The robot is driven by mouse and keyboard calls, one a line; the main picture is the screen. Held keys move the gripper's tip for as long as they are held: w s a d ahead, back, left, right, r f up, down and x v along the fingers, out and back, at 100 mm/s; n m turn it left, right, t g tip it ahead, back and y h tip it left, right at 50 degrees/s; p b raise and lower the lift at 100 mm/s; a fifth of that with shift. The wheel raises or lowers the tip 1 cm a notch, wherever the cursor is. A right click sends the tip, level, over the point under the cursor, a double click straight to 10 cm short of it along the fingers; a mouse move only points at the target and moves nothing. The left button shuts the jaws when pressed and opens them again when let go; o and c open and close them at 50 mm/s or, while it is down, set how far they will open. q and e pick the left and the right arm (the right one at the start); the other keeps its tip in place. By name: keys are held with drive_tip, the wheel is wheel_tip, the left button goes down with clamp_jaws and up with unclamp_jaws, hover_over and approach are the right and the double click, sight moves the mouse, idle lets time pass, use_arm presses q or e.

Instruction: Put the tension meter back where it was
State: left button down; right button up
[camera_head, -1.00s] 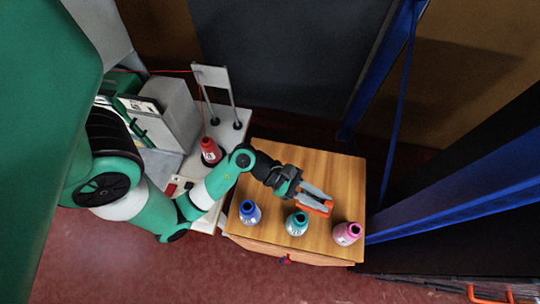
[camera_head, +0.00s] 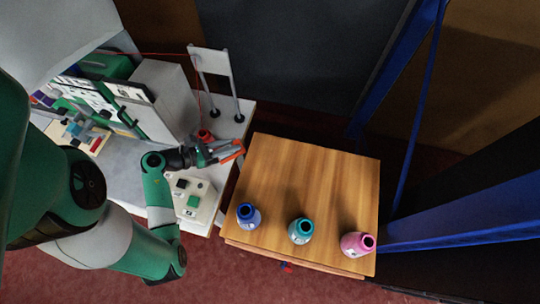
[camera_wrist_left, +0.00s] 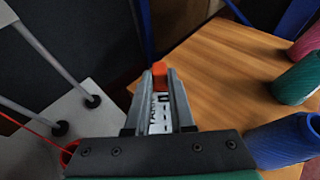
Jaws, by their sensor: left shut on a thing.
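My left gripper (camera_head: 226,151) is above the gap between the white machine table and the wooden table. It is shut on the tension meter (camera_head: 231,155), whose orange part shows along the fingers. In the left wrist view the meter (camera_wrist_left: 159,72) sits between the two grey fingers, with an orange end and a white, black-marked face. Most of its body is hidden by the fingers. My right gripper is not in view.
Blue (camera_head: 248,215), teal (camera_head: 300,230) and pink (camera_head: 357,244) cones stand along the wooden table's (camera_head: 310,180) front; the rest of its top is clear. A red cone (camera_head: 204,135) stands near a metal thread stand (camera_head: 212,75). A control panel (camera_head: 192,198) lies on the white table.

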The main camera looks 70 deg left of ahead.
use_arm(q)
drive_tip(key=w+f+b, duration=0.1)
drive_tip(key=w+f, duration=0.2)
drive_tip(key=w, duration=0.1)
drive_tip(key=w+f+b, duration=0.1)
drive_tip(key=w+f, duration=0.2)
drive_tip(key=w, duration=0.1)
drive_tip(key=w+d+f+b, duration=0.1)
drive_tip(key=w+f+b, duration=0.1)
drive_tip(key=w, duration=0.3)
drive_tip(key=shift+f, duration=0.4)
drive_tip(key=shift+w+f, duration=0.1)
drive_tip(key=shift+w, duration=0.05)
drive_tip(key=f+b, duration=0.2)
drive_tip(key=f, duration=0.1)
drive_tip(key=f+b, duration=0.1)
drive_tip(key=shift+w+f, duration=0.15)
drive_tip(key=shift+w, duration=0.25)
drive_tip(key=shift+r, duration=0.2)
drive_tip(key=shift+f, duration=0.2)
drive_tip(key=c, duration=0.8)
unclamp_jaws()
drive_tip(key=shift+o, duration=0.2)
drive_tip(key=shift+r, duration=0.15)
